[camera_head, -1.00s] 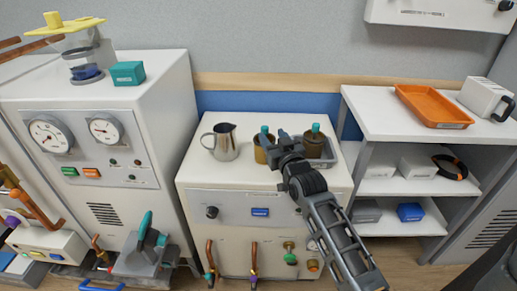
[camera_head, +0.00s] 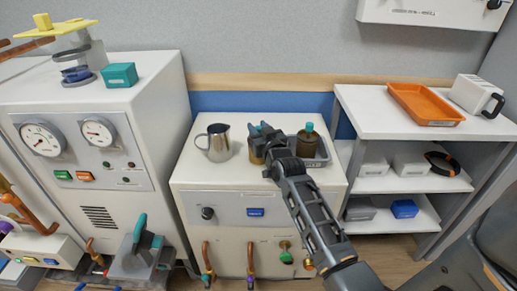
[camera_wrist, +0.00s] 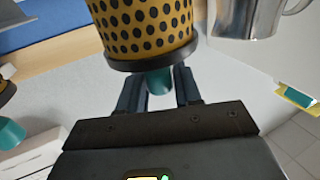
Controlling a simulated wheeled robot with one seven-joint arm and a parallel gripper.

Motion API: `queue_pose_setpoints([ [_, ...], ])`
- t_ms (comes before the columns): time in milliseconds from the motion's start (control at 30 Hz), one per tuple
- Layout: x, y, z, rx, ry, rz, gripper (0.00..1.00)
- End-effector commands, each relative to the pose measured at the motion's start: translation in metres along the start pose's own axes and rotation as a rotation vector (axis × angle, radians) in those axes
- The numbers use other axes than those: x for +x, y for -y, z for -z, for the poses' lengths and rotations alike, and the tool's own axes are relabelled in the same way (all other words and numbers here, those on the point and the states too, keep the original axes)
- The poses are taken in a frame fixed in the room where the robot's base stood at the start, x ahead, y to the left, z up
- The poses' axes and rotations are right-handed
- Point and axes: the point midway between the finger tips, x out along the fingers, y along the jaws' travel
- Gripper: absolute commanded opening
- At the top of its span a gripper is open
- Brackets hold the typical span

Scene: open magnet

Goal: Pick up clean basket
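Two yellow-brown perforated baskets with teal knobs stand on the middle white cabinet (camera_head: 190,165). One basket (camera_head: 256,153) is beside the steel pitcher; the other (camera_head: 306,148) is in a grey tray (camera_head: 321,157). I cannot tell by looks which is the clean one. My gripper (camera_head: 262,135) is at the basket near the pitcher. In the wrist view this basket (camera_wrist: 145,30) shows its dark rim, and its teal knob (camera_wrist: 157,80) lies between my open gripper fingers (camera_wrist: 160,85). I see no clear grip on it. The other basket (camera_wrist: 4,90) shows at the left edge.
The steel pitcher (camera_head: 216,143) stands close left of the nearer basket; it also shows in the wrist view (camera_wrist: 248,15). A shelf (camera_head: 365,115) with an orange tray (camera_head: 425,103) is at the right. A taller white gauge cabinet (camera_head: 150,110) stands at the left.

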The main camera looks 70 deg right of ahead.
Motion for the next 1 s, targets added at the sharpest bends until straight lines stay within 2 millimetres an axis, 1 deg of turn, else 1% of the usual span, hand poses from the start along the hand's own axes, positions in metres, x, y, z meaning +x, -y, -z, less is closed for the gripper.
queue_pose_setpoints([
  [33,0.0,0.0,0.0,0.0,0.0,0.0,0.28],
  [333,0.0,0.0,0.0,0.0,0.0,0.0,0.0],
  [767,0.0,0.0,0.001,0.0,-0.001,0.0,0.0],
  [867,0.0,0.0,0.007,0.0,-0.002,0.0,0.0],
  [1000,0.0,0.0,0.03,-0.001,-0.005,-0.001,0.0],
])
